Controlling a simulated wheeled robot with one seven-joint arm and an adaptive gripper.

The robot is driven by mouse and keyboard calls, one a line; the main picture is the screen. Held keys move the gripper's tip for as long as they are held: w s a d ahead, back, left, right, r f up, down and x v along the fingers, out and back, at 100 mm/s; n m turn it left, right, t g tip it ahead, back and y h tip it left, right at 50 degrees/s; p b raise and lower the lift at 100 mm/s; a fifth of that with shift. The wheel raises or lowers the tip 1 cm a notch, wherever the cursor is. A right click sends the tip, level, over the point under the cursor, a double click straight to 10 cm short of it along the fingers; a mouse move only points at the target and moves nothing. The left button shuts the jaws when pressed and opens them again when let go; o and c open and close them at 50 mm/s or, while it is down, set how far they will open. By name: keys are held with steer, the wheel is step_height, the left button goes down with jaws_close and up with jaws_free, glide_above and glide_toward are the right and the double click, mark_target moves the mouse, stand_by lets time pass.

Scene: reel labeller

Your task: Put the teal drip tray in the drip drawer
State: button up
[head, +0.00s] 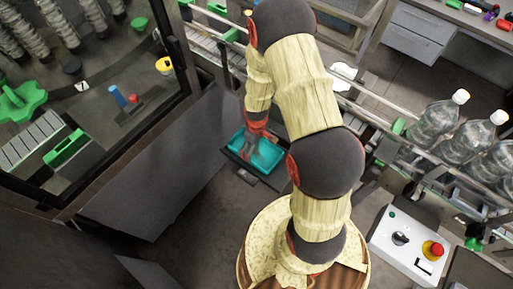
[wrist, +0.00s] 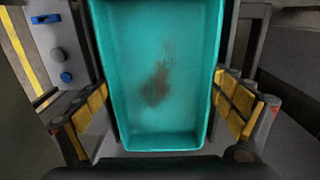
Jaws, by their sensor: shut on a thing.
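The teal drip tray (head: 266,160) is low down beside the machine in the head view. In the wrist view, the tray (wrist: 150,40) fills the middle, with a brown stain on its floor. My gripper (head: 259,128) is over the tray, and in the wrist view its yellow-padded fingers (wrist: 162,106) flank the tray's two long sides, shut on it. A dark open drip drawer (head: 238,172) shows around and below the tray, sticking out from the machine. I cannot tell whether the tray rests on the drawer floor.
The machine's dark side panel (head: 165,165) stands left of the drawer. A conveyor with clear bottles (head: 438,122) runs along the right. A control box with a red button (head: 432,249) is at lower right. Floor (head: 205,235) is open in front of the drawer.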

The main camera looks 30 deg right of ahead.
steer(key=shift+f, duration=0.2)
steer(key=o, duration=1.1)
steer(key=shift+o, duration=0.2)
steer(key=shift+r, duration=0.15)
